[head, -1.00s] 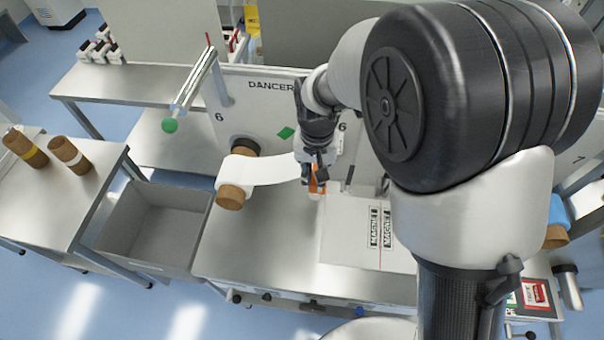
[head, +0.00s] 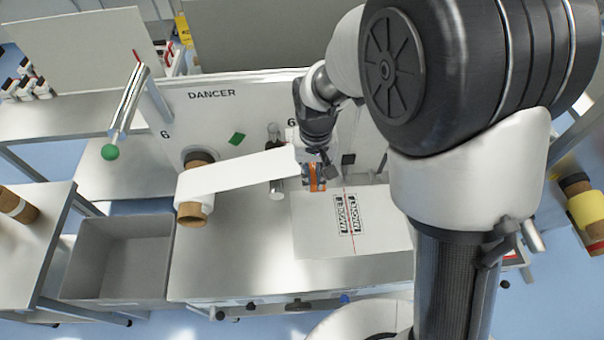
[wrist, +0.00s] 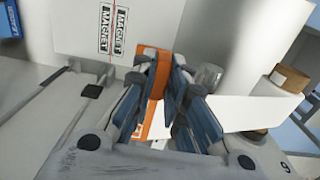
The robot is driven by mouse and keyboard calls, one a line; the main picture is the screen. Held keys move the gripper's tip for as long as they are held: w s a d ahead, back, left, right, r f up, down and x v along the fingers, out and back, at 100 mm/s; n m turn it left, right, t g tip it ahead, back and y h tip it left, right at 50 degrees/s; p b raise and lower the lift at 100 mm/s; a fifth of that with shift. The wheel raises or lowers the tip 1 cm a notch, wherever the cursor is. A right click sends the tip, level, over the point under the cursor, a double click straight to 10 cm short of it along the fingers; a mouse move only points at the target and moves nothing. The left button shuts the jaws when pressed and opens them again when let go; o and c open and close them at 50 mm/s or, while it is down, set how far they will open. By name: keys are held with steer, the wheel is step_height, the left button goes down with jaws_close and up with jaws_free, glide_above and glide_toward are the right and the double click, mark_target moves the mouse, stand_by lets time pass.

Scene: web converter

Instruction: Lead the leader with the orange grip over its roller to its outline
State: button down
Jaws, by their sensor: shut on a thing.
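My gripper (head: 317,168) is shut on the orange grip (head: 316,184) at the end of the white leader (head: 235,170). The orange grip also shows between the fingers in the wrist view (wrist: 161,72). The leader runs from the roll with a brown core (head: 194,205) at left, across a metal roller (head: 277,189), to my gripper just right of that roller. The roller's middle is hidden under the leader. A pale plate (head: 310,235) with two MAGNET labels and a red line lies in front of my gripper. I cannot make out a clear outline on it.
The upright panel marked DANCER (head: 215,115) stands behind the leader. A grey open bin (head: 120,260) stands left of the bench. The bench top (head: 230,265) in front is clear.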

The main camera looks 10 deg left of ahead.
steer(key=w+d+f+b, duration=0.2)
steer(key=d+f+b, duration=0.3)
steer(key=d+f, duration=0.2)
steer(key=b, duration=1.4)
glide_toward(341, 230)
steer(key=shift+f+b, duration=1.8)
steer(key=shift+f, duration=0.8)
steer(key=shift+f, duration=0.35)
steer(key=shift+s, duration=0.1)
steer(key=c, duration=1.9)
jaws_free()
steer(key=shift+f, duration=0.1)
steer(key=o, duration=0.4)
steer(key=shift+c, duration=0.2)
